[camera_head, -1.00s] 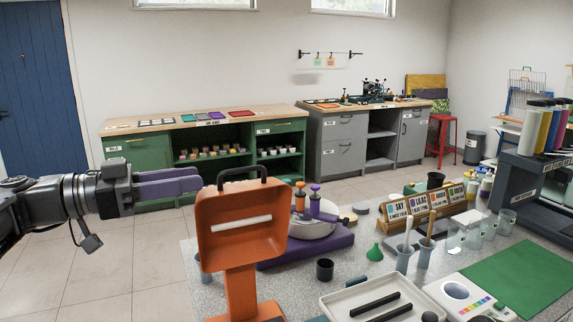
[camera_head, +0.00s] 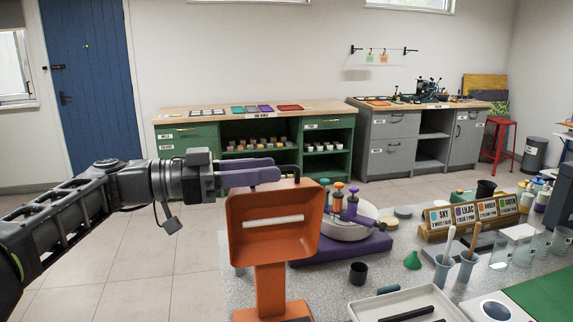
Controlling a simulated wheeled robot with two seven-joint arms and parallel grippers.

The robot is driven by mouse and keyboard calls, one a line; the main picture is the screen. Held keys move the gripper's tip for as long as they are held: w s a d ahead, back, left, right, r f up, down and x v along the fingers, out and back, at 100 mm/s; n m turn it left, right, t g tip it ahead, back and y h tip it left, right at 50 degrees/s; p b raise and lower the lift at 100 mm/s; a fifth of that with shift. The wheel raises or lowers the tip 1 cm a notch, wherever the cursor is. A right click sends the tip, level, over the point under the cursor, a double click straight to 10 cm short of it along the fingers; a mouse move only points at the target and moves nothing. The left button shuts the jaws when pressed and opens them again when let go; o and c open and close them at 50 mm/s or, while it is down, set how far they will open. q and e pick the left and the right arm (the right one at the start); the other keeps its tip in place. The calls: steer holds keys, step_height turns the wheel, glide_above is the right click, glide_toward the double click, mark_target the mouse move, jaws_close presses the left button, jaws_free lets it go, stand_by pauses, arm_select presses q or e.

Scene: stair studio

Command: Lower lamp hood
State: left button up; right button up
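The orange lamp hood (camera_head: 272,251) stands raised on its orange post (camera_head: 268,290) at the near edge of the speckled worktop, with a lit white strip inside. Its black handle (camera_head: 297,171) is on top, partly hidden by my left gripper. My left gripper (camera_head: 279,170) reaches in from the left, its purple fingers level with the handle and overlapping it in the view. The fingers show one behind the other with a small gap, so it looks open. I cannot tell whether the handle bar lies between them or touches them.
Behind the hood, a white round carousel with colored-knobbed tools (camera_head: 352,207) sits on a purple base (camera_head: 350,248). The floor left is clear.

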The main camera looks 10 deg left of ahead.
mark_target(292, 168)
arm_select(q)
steer(key=p+x, duration=0.1)
steer(key=x, duration=0.3)
steer(key=shift+w+d, duration=0.1)
steer(key=shift+d, duration=0.1)
steer(key=shift+c, duration=0.4)
jaws_close()
stand_by(0.9)
